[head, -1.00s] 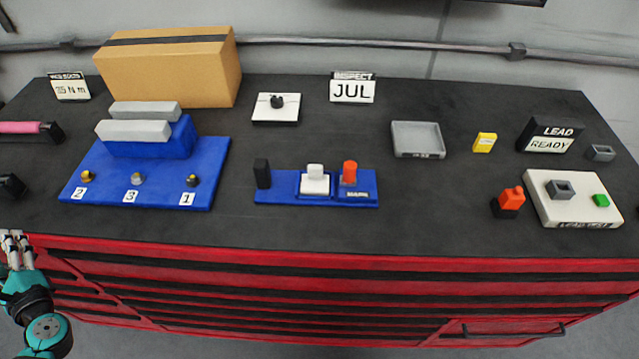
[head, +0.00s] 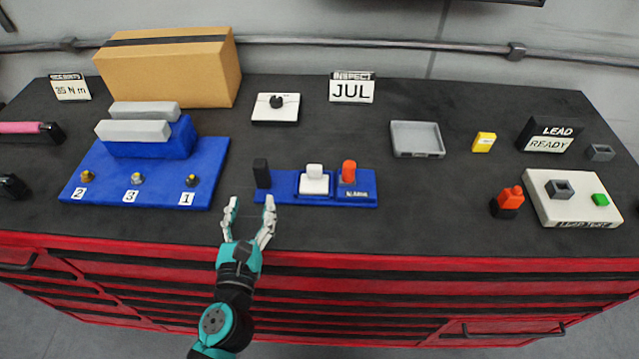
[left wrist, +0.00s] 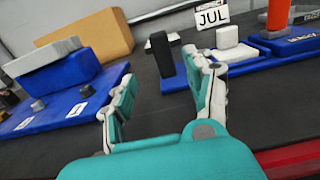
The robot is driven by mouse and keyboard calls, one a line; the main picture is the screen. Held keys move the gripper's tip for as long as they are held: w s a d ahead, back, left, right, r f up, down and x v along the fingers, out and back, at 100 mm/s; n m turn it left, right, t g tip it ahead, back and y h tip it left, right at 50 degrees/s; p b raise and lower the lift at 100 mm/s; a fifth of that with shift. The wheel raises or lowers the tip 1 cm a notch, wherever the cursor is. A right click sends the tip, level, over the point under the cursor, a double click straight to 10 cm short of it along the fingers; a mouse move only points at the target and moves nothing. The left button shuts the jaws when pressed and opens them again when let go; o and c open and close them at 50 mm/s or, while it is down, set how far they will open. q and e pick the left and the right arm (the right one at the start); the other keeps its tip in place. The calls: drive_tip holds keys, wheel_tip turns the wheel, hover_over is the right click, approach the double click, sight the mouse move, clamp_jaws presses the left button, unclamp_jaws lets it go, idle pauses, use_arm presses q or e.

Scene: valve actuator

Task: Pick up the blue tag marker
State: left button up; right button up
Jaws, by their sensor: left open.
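No piece is clearly readable as a blue tag marker. A blue holder (head: 315,202) at the middle front carries a dark upright block (head: 262,173), a white block (head: 314,181) and an orange-red cylinder (head: 349,171). In the left wrist view the dark block (left wrist: 160,53) stands just beyond the fingers, and the white block (left wrist: 230,42) and orange cylinder (left wrist: 278,15) are to its right. My left gripper (head: 250,207) is open and empty at the bench's front edge, just short of the dark block. My right gripper is not in view.
A blue board (head: 145,193) with numbered knobs and grey bars lies left of the gripper. A cardboard box (head: 170,75) stands behind it. A grey tray (head: 417,138), yellow block (head: 484,142) and white lead-test plate (head: 570,208) lie right. The bench between holder and tray is clear.

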sight(260, 178)
use_arm(q)
drive_tip(key=w, duration=0.4)
drive_tip(key=shift+w, duration=0.3)
drive_tip(key=w, duration=0.5)
drive_tip(key=shift+w+d, duration=0.1)
drive_tip(key=shift+d, duration=0.15)
drive_tip(key=shift+r, duration=0.1)
drive_tip(key=shift+s, duration=0.2)
drive_tip(key=shift+c, duration=1.1)
drive_tip(key=shift+w, duration=0.1)
clamp_jaws()
drive_tip(key=shift+r, duration=0.1)
